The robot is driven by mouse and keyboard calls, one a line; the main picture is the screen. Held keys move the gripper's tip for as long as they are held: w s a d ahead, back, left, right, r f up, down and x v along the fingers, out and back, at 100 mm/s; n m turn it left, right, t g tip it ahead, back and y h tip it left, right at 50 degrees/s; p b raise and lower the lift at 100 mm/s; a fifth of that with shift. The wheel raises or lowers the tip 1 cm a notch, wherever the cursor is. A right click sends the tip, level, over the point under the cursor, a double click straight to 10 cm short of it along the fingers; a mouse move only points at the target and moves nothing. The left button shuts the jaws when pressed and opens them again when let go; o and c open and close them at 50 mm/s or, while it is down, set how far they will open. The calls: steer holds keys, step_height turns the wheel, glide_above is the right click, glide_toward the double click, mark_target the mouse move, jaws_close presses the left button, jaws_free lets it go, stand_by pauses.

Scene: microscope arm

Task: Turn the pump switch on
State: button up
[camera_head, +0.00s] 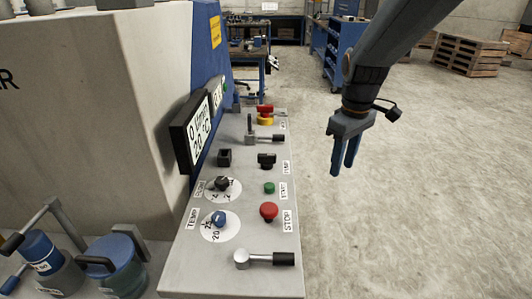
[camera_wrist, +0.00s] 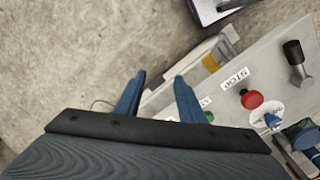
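The black pump switch (camera_head: 267,159) sits on the right side of the sloping grey control panel (camera_head: 185,270), beside a small label (camera_head: 286,167) that is hard to read. The lettering does not tell me its on or off position. My gripper (camera_head: 345,172) hangs in the air to the right of the panel, apart from the switch. Its two blue fingers point down, with an empty gap between them. In the wrist view the fingers (camera_wrist: 160,77) are also apart and hold nothing. I cannot make out the pump switch in the wrist view.
Near the switch are a green START button (camera_head: 269,188), a red STOP button (camera_head: 268,211), a second black switch (camera_head: 224,157), a lever (camera_head: 265,138) and a red-yellow knob (camera_head: 265,114). A display (camera_head: 197,130) stands left. The floor (camera_head: 410,210) on the right is clear.

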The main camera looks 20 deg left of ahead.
steer(key=w+a+r+n, duration=0.1)
steer(key=w+a+n, duration=0.4)
steer(key=a, duration=0.6)
steer(key=r+n, duration=0.1)
steer(key=n, duration=0.4)
glide_above(267, 155)
steer(key=shift+d+g, duration=0.1)
steer(key=shift+g, duration=0.2)
steer(key=shift+f, duration=0.15)
steer(key=shift+a+f, duration=0.2)
steer(key=shift+f, duration=0.15)
step_height(267, 155, down, 7)
steer(key=shift+d+r+p, duration=0.1)
steer(key=shift+r+p, duration=0.05)
steer(key=shift+p, duration=1.05)
steer(key=shift+c, duration=0.4)
jaws_close()
